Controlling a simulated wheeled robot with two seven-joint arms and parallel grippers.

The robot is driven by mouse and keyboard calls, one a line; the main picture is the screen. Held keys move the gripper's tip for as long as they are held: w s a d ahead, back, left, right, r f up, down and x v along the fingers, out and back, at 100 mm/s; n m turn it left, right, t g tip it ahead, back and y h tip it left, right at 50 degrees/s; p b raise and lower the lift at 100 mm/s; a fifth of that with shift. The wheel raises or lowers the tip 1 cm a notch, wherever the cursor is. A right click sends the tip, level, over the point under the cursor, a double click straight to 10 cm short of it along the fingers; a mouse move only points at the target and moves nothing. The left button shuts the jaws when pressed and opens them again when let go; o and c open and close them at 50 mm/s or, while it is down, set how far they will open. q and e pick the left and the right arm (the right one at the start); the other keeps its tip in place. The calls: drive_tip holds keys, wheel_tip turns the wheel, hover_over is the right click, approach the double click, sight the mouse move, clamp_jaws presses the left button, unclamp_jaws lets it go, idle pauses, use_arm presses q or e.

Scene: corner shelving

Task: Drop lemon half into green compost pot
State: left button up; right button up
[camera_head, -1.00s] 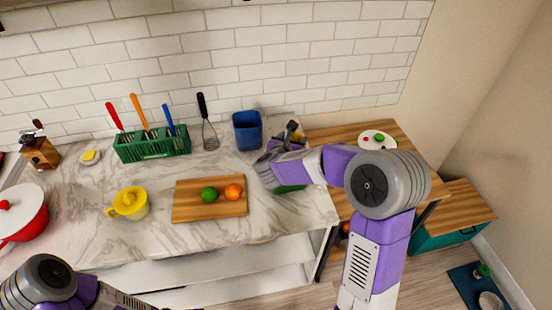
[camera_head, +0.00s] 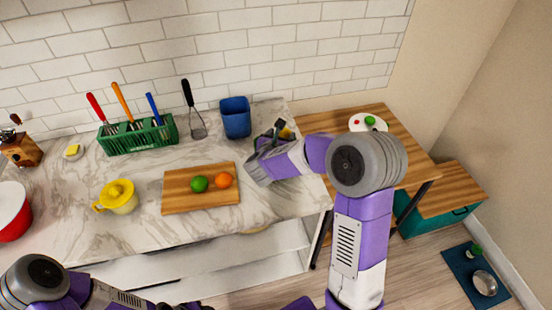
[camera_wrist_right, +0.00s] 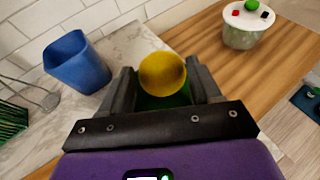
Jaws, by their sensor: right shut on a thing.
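My right gripper (camera_head: 281,130) is over the right end of the marble counter. In the right wrist view its two dark fingers (camera_wrist_right: 163,84) are shut on the yellow lemon half (camera_wrist_right: 162,73), whose rounded side shows. In the head view only a bit of yellow (camera_head: 287,133) shows at the fingers. A dark green surface (camera_wrist_right: 165,101), perhaps the compost pot, shows below the lemon between the fingers. The pot's rim and the gap to the lemon are hidden. My left arm (camera_head: 75,288) is low at the left; dark parts at the bottom edge may be its gripper.
A blue bin (camera_head: 236,119) stands just left of the right gripper. A cutting board (camera_head: 180,203) holds a lime and an orange. A green utensil rack (camera_head: 137,138) and yellow juicer (camera_head: 118,198) are farther left. A wooden table (camera_head: 400,140) with a white pot (camera_head: 368,122) is at right.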

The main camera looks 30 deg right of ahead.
drive_tip(key=o, duration=1.1)
drive_tip(key=v, duration=0.7)
drive_tip(key=shift+s+a+r, duration=0.15)
drive_tip(key=shift+s+a, duration=0.05)
